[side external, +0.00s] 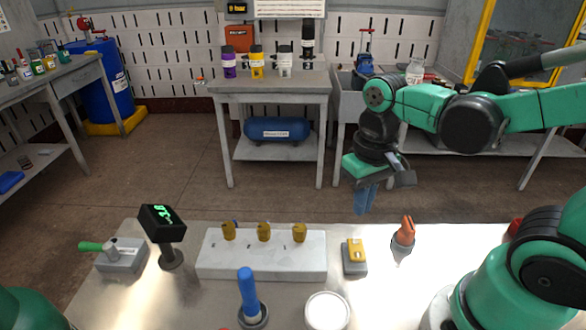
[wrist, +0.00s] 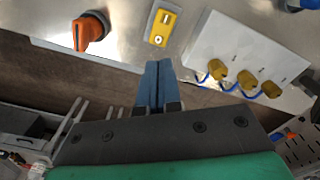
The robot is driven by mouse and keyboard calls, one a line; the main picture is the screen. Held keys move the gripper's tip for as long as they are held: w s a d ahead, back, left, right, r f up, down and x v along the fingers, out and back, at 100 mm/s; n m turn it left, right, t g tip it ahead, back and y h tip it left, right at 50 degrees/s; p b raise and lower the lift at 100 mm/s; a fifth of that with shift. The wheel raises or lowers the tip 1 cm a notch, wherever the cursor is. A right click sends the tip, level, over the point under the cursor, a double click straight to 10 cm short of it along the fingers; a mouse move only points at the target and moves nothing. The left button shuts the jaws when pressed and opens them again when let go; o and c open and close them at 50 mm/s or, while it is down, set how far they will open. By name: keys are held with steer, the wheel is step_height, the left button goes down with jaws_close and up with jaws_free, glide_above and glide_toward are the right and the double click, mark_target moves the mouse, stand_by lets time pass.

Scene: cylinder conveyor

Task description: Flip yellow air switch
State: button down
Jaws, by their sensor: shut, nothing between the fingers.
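A small switch box with a yellow top (side external: 354,257) and a grey base sits on the near table, right of the white block. It also shows in the wrist view (wrist: 162,26), near the top middle, with a white round mark on its face. My gripper (side external: 366,209) hangs fingers down, above and beyond the switch box, apart from it. In the wrist view its blue fingers (wrist: 155,66) are together and empty, pointing toward the switch box. Nothing hides the switch box in either view.
A white block (side external: 262,262) with several yellow knobs (side external: 264,232) stands left of the switch box. An orange knob (side external: 405,232) stands to its right. A blue upright handle (side external: 247,284) and a white round container (side external: 326,310) are nearer. A small display (side external: 162,222) stands farther left.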

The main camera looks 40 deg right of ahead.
steer(key=w+r+n+t, duration=0.1)
steer(key=t, duration=0.1)
steer(key=w+r+n+t, duration=0.1)
steer(key=w+t, duration=0.1)
steer(key=w+r+n+t, duration=0.1)
steer(key=t, duration=0.2)
steer(key=shift+w+a+r, duration=0.15)
steer(key=shift+a+r, duration=0.2)
steer(key=shift+a, duration=0.05)
step_height(320, 180, up, 3)
steer(key=n+g, duration=0.7)
steer(key=n, duration=0.2)
glide_above(356, 253)
steer(key=shift+w+d+r, duration=0.1)
steer(key=shift+r, duration=0.1)
steer(key=shift+f, duration=0.1)
step_height(356, 253, down, 14)
steer(key=shift+r, duration=0.1)
